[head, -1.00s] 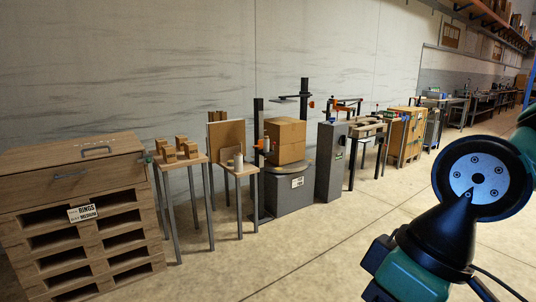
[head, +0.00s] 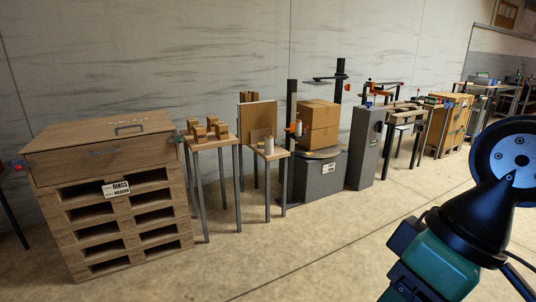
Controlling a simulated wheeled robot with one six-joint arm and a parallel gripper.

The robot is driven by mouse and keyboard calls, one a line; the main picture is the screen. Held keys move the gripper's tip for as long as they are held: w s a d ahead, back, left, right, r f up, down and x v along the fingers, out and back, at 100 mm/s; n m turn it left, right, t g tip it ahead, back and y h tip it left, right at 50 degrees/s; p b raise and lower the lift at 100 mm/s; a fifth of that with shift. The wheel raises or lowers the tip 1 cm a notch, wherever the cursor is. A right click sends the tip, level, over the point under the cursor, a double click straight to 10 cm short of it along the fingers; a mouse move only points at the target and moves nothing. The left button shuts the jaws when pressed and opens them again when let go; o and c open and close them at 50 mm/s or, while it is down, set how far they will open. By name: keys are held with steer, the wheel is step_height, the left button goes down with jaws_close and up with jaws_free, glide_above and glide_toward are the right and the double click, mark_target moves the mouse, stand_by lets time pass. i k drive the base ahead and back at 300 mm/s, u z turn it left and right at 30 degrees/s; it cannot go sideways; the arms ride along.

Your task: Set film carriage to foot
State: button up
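The stretch wrapper stands along the wall right of the picture's middle in the head view. It has a grey base (head: 319,176) with a white label and a dark upright post (head: 291,100) at its left. The film carriage appears to be the small orange and black part (head: 291,129) on this post, with a pale film roll (head: 298,128) beside it, about level with the stacked cardboard boxes (head: 319,125). Its foot position is hard to make out. Parts of my arm fill the lower right. My gripper's fingers do not show.
A wooden crate on pallets (head: 110,150) stands at left. The floor in front is clear.

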mark_target(293, 126)
steer(key=u, duration=0.15)
steer(key=i, duration=4.4)
steer(key=z, duration=0.45)
